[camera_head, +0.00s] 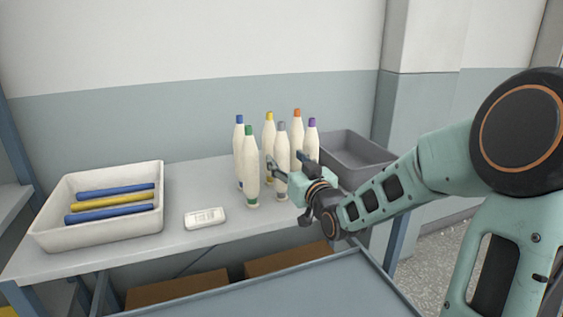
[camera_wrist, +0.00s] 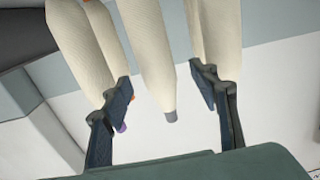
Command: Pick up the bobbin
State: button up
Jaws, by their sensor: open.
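Several cream bobbins with coloured tips stand upright in a cluster on the table. They are tipped blue (camera_head: 240,152), green (camera_head: 250,168), yellow (camera_head: 269,136), grey (camera_head: 282,148), orange (camera_head: 297,130) and purple (camera_head: 312,136). My gripper (camera_head: 287,163) is open at the front right of the cluster, its fingers on either side of the grey-tipped bobbin in the picture. In the wrist view, where bobbins appear upside down, the grey-tipped bobbin (camera_wrist: 152,55) shows between the spread fingers (camera_wrist: 162,86). It seems untouched; whether it is fully between the pads, I cannot tell.
A white tray (camera_head: 98,232) with blue and yellow rods stands at the left. A small white device (camera_head: 204,218) lies on the table (camera_head: 190,180). A grey bin (camera_head: 352,172) is behind the gripper at the right. Neighbouring bobbins stand close to the fingers.

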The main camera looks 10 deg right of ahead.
aim_at(285, 156)
jog(key=w, duration=0.4)
jog(key=shift+w+a+f, duration=0.15)
jog(key=shift+w+a, duration=0.2)
jog(key=shift+w, duration=0.05)
jog(key=c, duration=1.4)
jog(key=shift+o, duration=0.2)
